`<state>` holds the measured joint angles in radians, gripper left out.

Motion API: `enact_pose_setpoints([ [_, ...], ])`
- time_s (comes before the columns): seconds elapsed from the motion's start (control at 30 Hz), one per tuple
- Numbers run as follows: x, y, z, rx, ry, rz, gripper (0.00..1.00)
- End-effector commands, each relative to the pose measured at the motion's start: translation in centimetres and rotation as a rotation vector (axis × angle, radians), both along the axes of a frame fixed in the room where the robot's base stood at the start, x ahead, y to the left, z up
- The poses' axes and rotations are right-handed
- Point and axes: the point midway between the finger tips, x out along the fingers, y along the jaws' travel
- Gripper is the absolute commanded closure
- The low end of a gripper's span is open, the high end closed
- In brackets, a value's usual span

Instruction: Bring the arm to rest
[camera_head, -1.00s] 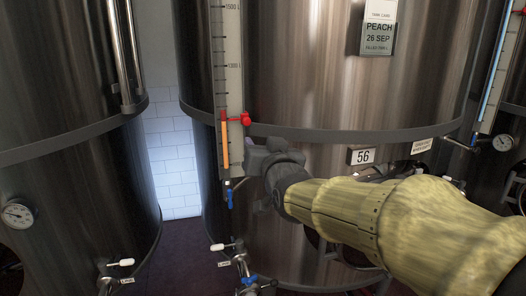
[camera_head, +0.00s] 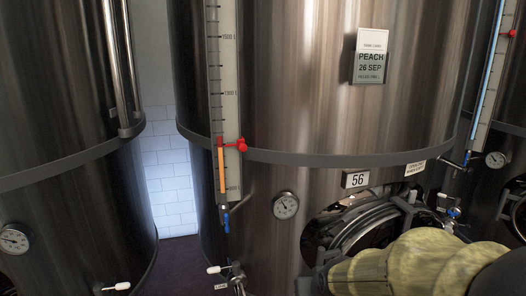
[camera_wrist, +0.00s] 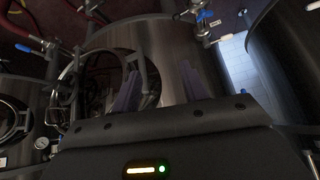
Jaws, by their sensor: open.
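My gripper (camera_wrist: 160,85) shows in the wrist view as two dark purplish fingers standing apart, with nothing between them. A steel tank wall and a round hatch are behind the fingers. In the head view my yellow-sleeved arm is low at the right, in front of tank 56 (camera_head: 310,110). I cannot tell whether the arm touches anything.
Another steel tank (camera_head: 65,90) stands left, past a narrow gap. Valves (camera_head: 118,287) stick out low.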

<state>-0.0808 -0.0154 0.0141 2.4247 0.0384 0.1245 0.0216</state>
Motion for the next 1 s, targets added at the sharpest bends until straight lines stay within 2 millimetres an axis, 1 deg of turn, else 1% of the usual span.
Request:
enact_pose_setpoints([
  [0.03, -2.3, -1.3, -1.4, -0.016, 0.098, -0.015, 0.56],
  [0.1, -5.3, -2.4, -3.2, -0.031, 0.214, -0.028, 0.56],
  [0.13, -6.4, -2.8, -3.8, -0.035, 0.256, -0.033, 0.56],
  [0.2, -8.4, -3.4, -4.7, -0.043, 0.329, -0.039, 0.56],
  [0.3, -9.6, -3.8, -5.3, -0.046, 0.376, -0.042, 0.56],
  [0.8, -9.6, -3.8, -5.3, -0.047, 0.375, -0.041, 0.56],
  [0.83, -9.6, -3.8, -5.3, -0.047, 0.375, -0.041, 0.58],
  [0.87, -9.6, -3.8, -5.3, -0.047, 0.375, -0.041, 0.64],
  [1.0, -9.6, -3.7, -5.3, -0.047, 0.375, -0.041, 0.64],
])
